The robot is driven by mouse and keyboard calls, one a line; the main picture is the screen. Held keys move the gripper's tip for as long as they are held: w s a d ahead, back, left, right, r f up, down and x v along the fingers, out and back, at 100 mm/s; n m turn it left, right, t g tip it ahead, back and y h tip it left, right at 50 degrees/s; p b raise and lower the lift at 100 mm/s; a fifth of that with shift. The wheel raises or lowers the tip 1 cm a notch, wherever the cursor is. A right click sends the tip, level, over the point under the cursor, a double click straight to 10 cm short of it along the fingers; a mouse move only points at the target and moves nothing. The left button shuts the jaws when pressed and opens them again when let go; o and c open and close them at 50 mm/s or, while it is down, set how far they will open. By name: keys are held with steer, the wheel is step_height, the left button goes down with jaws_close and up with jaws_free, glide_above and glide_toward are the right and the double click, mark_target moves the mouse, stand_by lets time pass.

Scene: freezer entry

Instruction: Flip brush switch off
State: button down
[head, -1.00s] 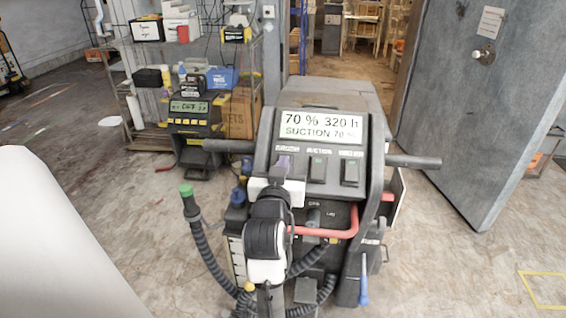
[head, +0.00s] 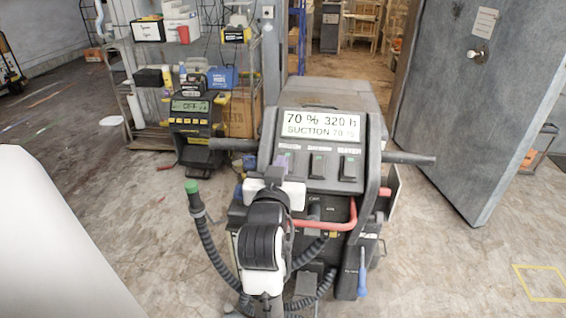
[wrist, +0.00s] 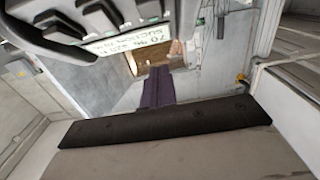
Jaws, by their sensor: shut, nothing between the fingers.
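The floor machine's dark console (head: 325,183) faces me, with a row of three rocker switches under its display (head: 320,124). The brush switch (head: 287,161) is the leftmost, partly hidden behind my gripper; its on or off position cannot be told. The suction switch (head: 317,166) and water switch (head: 349,168) are to its right. My gripper (head: 275,173) has its purple fingers shut and empty, just below and left of the brush switch. Contact cannot be told. In the wrist view, the shut fingers (wrist: 158,88) point past the console, whose switches show at the top left.
A red bent handle (head: 325,224) crosses the machine below the switches. Dark side bars (head: 410,158) stick out at both sides. A green-capped hose (head: 193,187) stands at the left. A yellow-and-black unit (head: 195,125) and a shelf are behind; a grey door (head: 480,110) stands right.

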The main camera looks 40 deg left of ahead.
steer(key=shift+s+d+r+p, duration=0.2)
steer(key=shift+s+d+p, duration=0.15)
steer(key=shift+s+p, duration=0.45)
steer(key=shift+s+d+r+p, duration=0.2)
steer(key=shift+s+d+p, duration=0.2)
steer(key=shift+p, duration=0.75)
steer(key=shift+s+d+r+p, duration=0.25)
steer(key=shift+s+p, duration=0.35)
steer(key=shift+p, duration=0.4)
steer(key=shift+f, duration=0.1)
